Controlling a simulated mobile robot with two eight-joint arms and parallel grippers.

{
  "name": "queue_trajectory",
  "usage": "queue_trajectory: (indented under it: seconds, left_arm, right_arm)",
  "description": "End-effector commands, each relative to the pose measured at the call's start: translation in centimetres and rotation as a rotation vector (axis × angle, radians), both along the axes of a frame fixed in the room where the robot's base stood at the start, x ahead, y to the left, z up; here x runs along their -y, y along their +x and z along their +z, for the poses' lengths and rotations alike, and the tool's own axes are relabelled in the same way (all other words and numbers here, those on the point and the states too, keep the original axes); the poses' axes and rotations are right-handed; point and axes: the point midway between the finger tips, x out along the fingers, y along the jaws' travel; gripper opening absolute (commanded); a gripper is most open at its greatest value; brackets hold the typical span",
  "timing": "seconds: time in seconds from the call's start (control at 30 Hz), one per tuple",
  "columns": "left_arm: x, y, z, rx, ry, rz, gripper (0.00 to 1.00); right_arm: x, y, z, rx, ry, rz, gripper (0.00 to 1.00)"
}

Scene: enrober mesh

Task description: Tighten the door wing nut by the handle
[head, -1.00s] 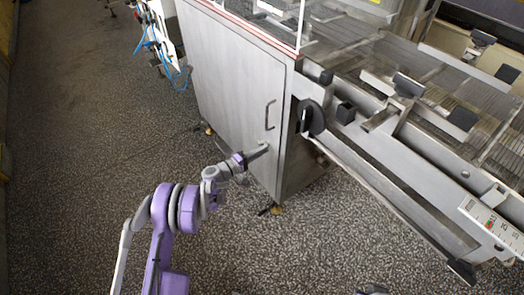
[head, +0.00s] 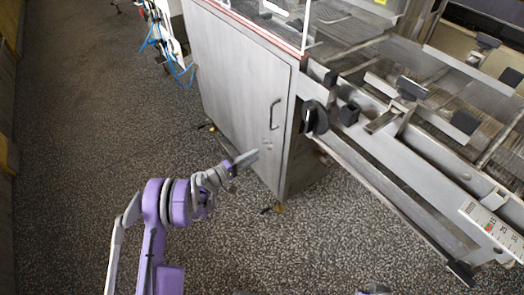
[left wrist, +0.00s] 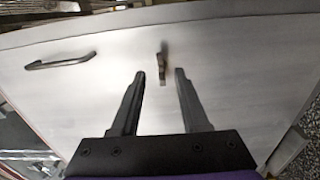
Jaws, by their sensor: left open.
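The door wing nut (left wrist: 162,65) is a small brownish-grey piece standing out from the grey metal door (left wrist: 235,65). In the left wrist view it shows slightly blurred, with its wing upright in the picture. In the head view the nut (head: 267,147) is a tiny spot below the door handle (head: 274,114), a dark bar; the handle (left wrist: 60,61) lies left of the nut in the left wrist view. My left gripper (head: 254,156) is open and empty in front of the door. Its fingertips (left wrist: 159,74) appear either side of the nut, apart from it.
The cabinet's right edge meets a conveyor frame (head: 400,165) with a black knob (head: 315,118) beside the door. A white machine with blue hoses (head: 165,40) stands at the back. The speckled floor (head: 90,150) left of the cabinet is clear.

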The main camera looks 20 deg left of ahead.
Motion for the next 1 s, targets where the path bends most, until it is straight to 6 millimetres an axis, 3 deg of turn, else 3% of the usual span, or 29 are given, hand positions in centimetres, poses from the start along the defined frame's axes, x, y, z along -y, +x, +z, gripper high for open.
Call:
queue_trajectory:
  seconds: [0.1,0.3,0.87,1.0]
  left_arm:
    - [-1.4,-1.7,0.1,0.000,0.000,0.002,0.45]
    - [-2.5,-3.2,0.0,-0.001,-0.001,0.001,0.45]
    - [-2.6,-3.4,0.0,-0.001,-0.001,-0.001,0.45]
    - [-1.7,-3.4,0.9,-0.019,0.029,-0.016,0.45]
  right_arm:
    - [0.0,-0.1,0.4,0.001,0.000,0.000,0.00]
    - [0.0,-0.1,0.7,0.001,0.000,0.000,0.00]
    - [0.0,-0.1,0.7,0.001,0.000,0.000,0.00]
    - [0.0,-0.1,0.7,0.001,0.000,0.000,0.00]
